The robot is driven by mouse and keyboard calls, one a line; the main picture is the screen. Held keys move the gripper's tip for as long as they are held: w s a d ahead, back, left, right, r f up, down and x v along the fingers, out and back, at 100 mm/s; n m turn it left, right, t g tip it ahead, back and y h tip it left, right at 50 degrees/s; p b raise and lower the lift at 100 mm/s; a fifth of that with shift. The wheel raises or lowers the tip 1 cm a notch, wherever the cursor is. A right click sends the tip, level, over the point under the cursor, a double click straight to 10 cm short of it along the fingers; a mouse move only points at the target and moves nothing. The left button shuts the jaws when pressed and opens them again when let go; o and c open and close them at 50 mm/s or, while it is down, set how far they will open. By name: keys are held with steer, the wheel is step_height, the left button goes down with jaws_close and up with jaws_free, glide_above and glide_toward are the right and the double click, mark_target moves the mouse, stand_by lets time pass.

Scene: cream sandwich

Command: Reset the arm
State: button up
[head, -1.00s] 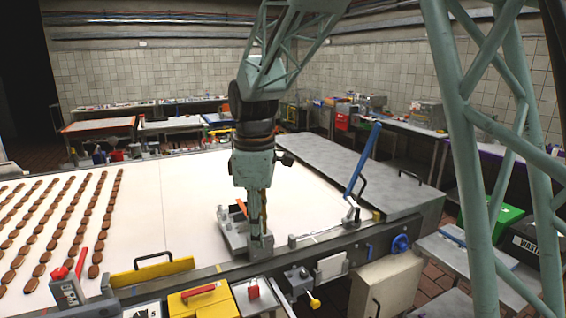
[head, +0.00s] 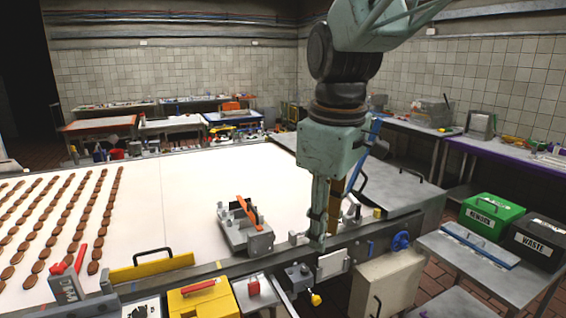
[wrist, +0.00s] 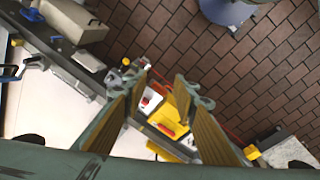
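My green arm hangs down on the right of centre in the head view, with my gripper (head: 325,238) at its lower end, over the near rail of the white conveyor (head: 200,200). In the wrist view, the two tan-padded fingers of my gripper (wrist: 163,82) stand well apart with nothing between them. Below the fingers are a yellow box (wrist: 172,105) and the floor. The grey device with an orange handle (head: 243,226) sits on the conveyor to the left of my gripper, apart from it. Part of the blue lever is hidden behind my arm.
Rows of brown biscuits (head: 73,217) lie on the left of the conveyor. A yellow guard (head: 152,270) and a yellow box (head: 203,300) line the near edge. Green (head: 491,216) and black (head: 538,240) bins stand on the right. The conveyor's middle is bare.

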steer(key=s+d+m+t, duration=0.1)
steer(key=s+d+m, duration=0.4)
steer(key=s, duration=0.7)
steer(key=s+d+m+t+b, duration=0.1)
steer(key=s+d+m, duration=0.5)
steer(key=s, duration=0.7)
steer(key=shift+s+d+f, duration=0.15)
steer(key=shift+s+d, duration=0.1)
steer(key=shift+d, duration=0.9)
